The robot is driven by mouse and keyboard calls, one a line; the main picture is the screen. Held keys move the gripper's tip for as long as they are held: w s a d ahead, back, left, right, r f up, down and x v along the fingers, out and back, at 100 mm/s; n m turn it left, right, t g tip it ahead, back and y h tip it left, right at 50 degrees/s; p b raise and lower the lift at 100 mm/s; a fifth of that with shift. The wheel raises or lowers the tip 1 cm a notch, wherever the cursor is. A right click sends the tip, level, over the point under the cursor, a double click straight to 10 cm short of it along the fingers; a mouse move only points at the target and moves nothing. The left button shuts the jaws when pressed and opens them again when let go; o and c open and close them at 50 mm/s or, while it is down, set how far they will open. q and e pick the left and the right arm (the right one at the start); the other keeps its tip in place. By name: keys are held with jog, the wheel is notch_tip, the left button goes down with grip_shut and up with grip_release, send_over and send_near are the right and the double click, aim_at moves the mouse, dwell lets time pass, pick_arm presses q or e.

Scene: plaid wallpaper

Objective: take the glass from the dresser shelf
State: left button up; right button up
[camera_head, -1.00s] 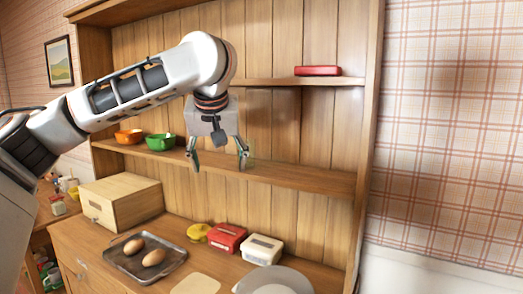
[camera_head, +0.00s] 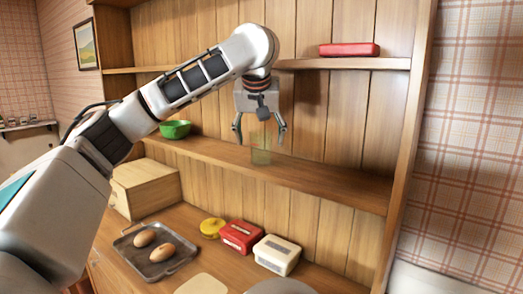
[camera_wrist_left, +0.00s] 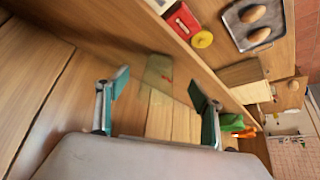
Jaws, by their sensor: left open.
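The clear, greenish glass (camera_head: 261,152) stands on the dresser's middle shelf (camera_head: 320,180). It is faint against the wood. My left gripper (camera_head: 260,131) is open, with its fingertips pointing down on either side of the glass's upper part in the head view. In the left wrist view the glass (camera_wrist_left: 158,72) shows between and beyond the two green-tipped fingers of the gripper (camera_wrist_left: 160,90), with no visible contact. How far the fingers reach around it I cannot tell. My right gripper is not in view.
A green bowl (camera_head: 175,129) stands left on the same shelf; an orange bowl (camera_wrist_left: 247,133) is beside it. A red box (camera_head: 349,49) lies on the upper shelf (camera_head: 310,64). The shelf right of the glass is clear.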

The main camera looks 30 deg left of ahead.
pick_arm(q)
jog(key=shift+w+a, duration=0.4)
jog(key=shift+w, duration=0.3)
jog(key=shift+w+a+p, duration=0.15)
jog(key=shift+w+a, duration=0.1)
jog(key=shift+w, duration=0.25)
jog(key=shift+w+a+p, duration=0.15)
jog(key=shift+w+a, duration=0.1)
jog(key=shift+w, duration=0.25)
jog(key=shift+x, duration=1.2)
jog(key=shift+w+a+f, duration=0.25)
jog(key=c, duration=1.3)
